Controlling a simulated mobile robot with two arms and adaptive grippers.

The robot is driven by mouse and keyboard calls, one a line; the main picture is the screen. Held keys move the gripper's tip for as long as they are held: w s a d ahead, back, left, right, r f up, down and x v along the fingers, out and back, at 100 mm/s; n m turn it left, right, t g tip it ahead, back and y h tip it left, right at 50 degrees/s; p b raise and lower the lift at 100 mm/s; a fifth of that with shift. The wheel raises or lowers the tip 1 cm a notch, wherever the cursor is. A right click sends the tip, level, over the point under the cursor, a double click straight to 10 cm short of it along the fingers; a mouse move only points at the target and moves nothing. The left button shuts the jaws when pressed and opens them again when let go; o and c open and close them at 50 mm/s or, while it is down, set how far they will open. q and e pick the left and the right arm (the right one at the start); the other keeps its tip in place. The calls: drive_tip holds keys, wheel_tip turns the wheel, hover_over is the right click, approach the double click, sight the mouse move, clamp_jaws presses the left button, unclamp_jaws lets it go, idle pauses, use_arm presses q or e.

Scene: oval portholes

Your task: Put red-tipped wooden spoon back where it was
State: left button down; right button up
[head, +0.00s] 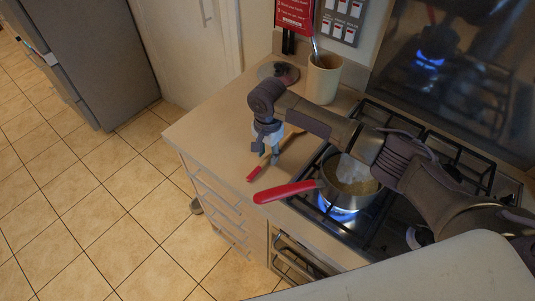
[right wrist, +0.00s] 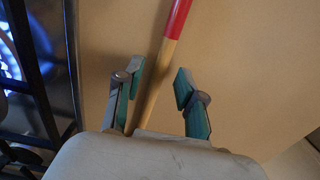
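The red-tipped wooden spoon (head: 256,171) lies on the countertop left of the hob in the head view, its red end towards the front edge. Its far part is partly hidden by my right arm. In the right wrist view, its wooden handle (right wrist: 157,90) runs between the fingers, with the red end at the top. My right gripper (head: 267,150) is over the spoon. In the right wrist view, the gripper (right wrist: 157,80) is open, with a visible gap on each side of the handle. My left gripper is not in view.
A saucepan (head: 346,196) with a red handle stands on a lit burner, its handle reaching over the counter's front. A beige crock (head: 322,80) holding a utensil and a small plate (head: 266,70) with something dark on it stand at the back. The counter's left part (head: 205,125) is clear.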

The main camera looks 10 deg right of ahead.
wheel_tip(320, 180, up, 11)
drive_tip(key=b, duration=0.1)
drive_tip(key=shift+r+b, duration=0.2)
drive_tip(key=shift+b, duration=0.1)
